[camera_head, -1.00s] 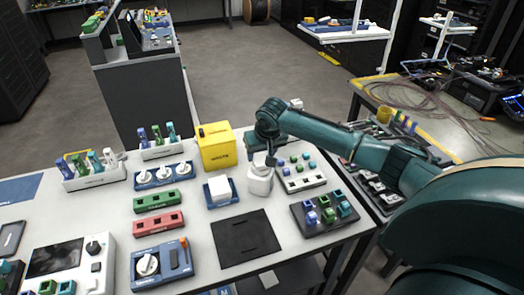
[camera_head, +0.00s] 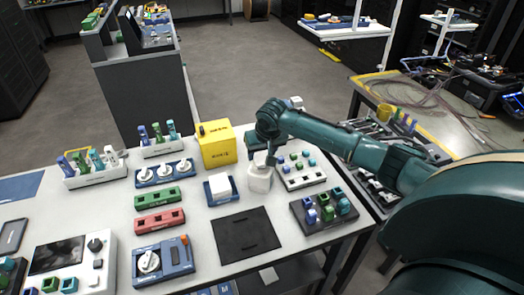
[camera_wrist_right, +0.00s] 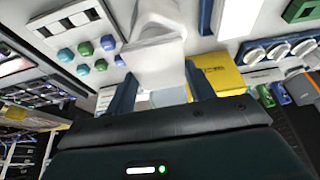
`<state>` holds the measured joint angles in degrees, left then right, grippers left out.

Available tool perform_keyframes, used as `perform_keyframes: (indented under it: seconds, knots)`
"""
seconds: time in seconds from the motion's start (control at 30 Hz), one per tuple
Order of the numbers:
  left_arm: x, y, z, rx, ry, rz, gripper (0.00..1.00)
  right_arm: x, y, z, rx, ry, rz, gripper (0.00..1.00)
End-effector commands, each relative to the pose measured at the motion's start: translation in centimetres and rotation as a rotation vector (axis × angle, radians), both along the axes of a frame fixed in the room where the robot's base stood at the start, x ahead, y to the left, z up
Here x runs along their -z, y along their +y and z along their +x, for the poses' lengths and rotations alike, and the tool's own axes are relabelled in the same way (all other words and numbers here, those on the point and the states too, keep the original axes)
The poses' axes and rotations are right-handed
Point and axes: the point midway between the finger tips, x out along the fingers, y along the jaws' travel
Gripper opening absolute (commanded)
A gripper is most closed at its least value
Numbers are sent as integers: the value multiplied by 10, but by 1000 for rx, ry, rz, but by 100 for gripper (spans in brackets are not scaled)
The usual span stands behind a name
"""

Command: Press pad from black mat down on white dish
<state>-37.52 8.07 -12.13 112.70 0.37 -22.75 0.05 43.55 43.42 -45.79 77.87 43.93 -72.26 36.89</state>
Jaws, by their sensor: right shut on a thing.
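The white dish (camera_head: 260,180) is the top of a white pot-like body standing on the table right of the yellow box. In the right wrist view the white body (camera_wrist_right: 158,55) is just beyond the fingertips. My right gripper (camera_wrist_right: 162,85) is over it and shut on a pale pad (camera_wrist_right: 168,97), partly hidden by the gripper body. Whether the pad touches the dish I cannot tell. My left gripper is not in view.
A yellow box (camera_head: 217,148) stands just left of the gripper. A white block on a blue base (camera_head: 219,190) is left of the dish. A white rack with coloured caps (camera_head: 303,180) and a dark tray (camera_head: 323,212) are on the right.

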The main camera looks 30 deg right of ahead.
Motion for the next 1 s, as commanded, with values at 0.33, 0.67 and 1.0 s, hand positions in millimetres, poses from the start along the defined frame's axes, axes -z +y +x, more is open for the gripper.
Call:
perform_keyframes:
  seconds: [0.33, 0.67, 1.0]
  knots:
    - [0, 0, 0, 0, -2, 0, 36, 1, 0, 0, -1, 0, 0, 42]
    - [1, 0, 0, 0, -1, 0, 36, 5, 0, 0, 0, 0, 0, 42]
    - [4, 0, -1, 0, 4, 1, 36, 10, 1, 0, -1, 0, 1, 42]
